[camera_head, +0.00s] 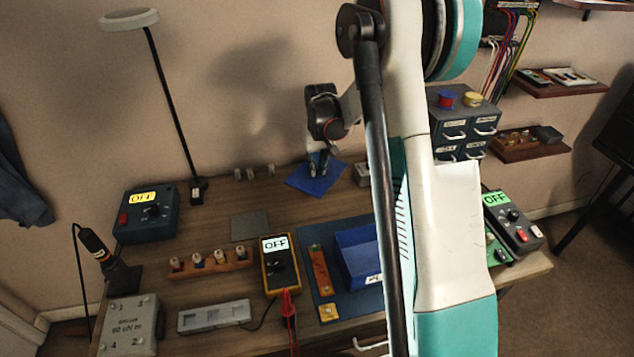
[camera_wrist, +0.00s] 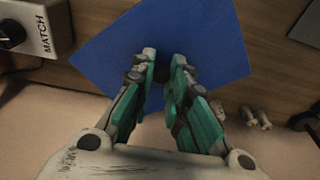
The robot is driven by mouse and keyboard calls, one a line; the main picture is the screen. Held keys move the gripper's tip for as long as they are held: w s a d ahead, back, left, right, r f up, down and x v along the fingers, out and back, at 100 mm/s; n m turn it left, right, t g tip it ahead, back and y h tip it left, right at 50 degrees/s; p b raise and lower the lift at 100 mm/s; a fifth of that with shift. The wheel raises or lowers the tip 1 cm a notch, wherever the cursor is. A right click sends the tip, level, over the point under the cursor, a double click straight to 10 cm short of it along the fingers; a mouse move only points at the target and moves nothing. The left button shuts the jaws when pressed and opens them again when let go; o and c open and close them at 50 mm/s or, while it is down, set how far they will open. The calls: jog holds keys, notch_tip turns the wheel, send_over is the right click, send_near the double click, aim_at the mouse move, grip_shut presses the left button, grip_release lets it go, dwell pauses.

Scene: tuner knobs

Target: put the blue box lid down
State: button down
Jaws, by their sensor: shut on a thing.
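The blue box lid (camera_head: 315,182) is a flat blue square at the back of the desk, close to the wall. It also fills the upper middle of the wrist view (camera_wrist: 190,40). My gripper (camera_head: 319,165) is over the lid, fingers pointing down, and is shut on it. In the wrist view, my fingertips (camera_wrist: 164,62) come together over the lid, with a dark part between them that may be its knob. Whether the lid touches the desk or hangs just above it, I cannot tell. The open blue box (camera_head: 358,255) stands on a dark blue mat (camera_head: 335,305).
A grey device marked MATCH (camera_wrist: 30,28) sits near the lid's edge. A grey flat plate (camera_head: 250,226), a yellow multimeter (camera_head: 280,264) and a wooden peg rack (camera_head: 211,263) lie nearer the front. The wall is close behind the lid. A lamp (camera_head: 168,95) stands at left.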

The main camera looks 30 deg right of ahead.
aim_at(318, 174)
jog(key=shift+f+b, duration=0.75)
jog(key=shift+f, duration=1.85)
jog(key=shift+f, duration=0.1)
jog(key=c, duration=1.6)
grip_release()
jog(key=shift+o, duration=0.2)
notch_tip(318, 174, up, 12)
jog(key=s+p, duration=0.1)
jog(key=p, duration=0.2)
jog(key=shift+s+a+p, duration=0.25)
jog(key=shift+s+p, duration=0.15)
